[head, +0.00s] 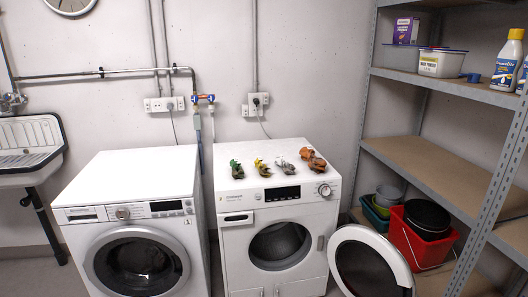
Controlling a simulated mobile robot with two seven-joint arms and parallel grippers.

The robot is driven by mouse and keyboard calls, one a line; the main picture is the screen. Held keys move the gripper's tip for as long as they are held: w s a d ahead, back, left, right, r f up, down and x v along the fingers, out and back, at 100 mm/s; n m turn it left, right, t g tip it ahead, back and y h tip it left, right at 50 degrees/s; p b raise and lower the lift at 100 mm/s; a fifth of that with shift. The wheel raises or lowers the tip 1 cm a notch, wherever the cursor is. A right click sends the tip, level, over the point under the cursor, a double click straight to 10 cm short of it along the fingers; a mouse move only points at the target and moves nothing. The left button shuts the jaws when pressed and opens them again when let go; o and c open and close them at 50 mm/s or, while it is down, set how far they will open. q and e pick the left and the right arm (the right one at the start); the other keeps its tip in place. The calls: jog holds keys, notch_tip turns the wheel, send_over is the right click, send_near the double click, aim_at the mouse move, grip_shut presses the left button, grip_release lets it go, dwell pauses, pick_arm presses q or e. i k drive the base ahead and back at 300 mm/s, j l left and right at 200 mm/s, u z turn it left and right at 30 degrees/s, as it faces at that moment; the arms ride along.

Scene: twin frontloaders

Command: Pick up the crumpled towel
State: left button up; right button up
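Several small crumpled pieces of cloth lie in a row on top of the right-hand machine (225,177). From left to right they are a green one (237,169), a yellow one (262,166), a grey one (286,167) and a larger orange-brown one (313,160). They are too small to tell for sure which is the towel. Neither of my grippers is in view.
The right-hand machine's round door (368,268) hangs open to the right; its drum (280,245) looks dark. The left-hand washer (130,185) is shut, its top bare. A metal shelf (470,90) stands right, with a red bucket (418,245) low down. A sink (28,142) is left.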

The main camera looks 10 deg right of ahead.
aim_at(307, 153)
jog(key=i+l, duration=0.35)
jog(key=i, duration=0.15)
jog(key=i+l, duration=0.4)
jog(key=i, duration=0.15)
jog(key=i+l, duration=0.35)
jog(key=i, duration=0.15)
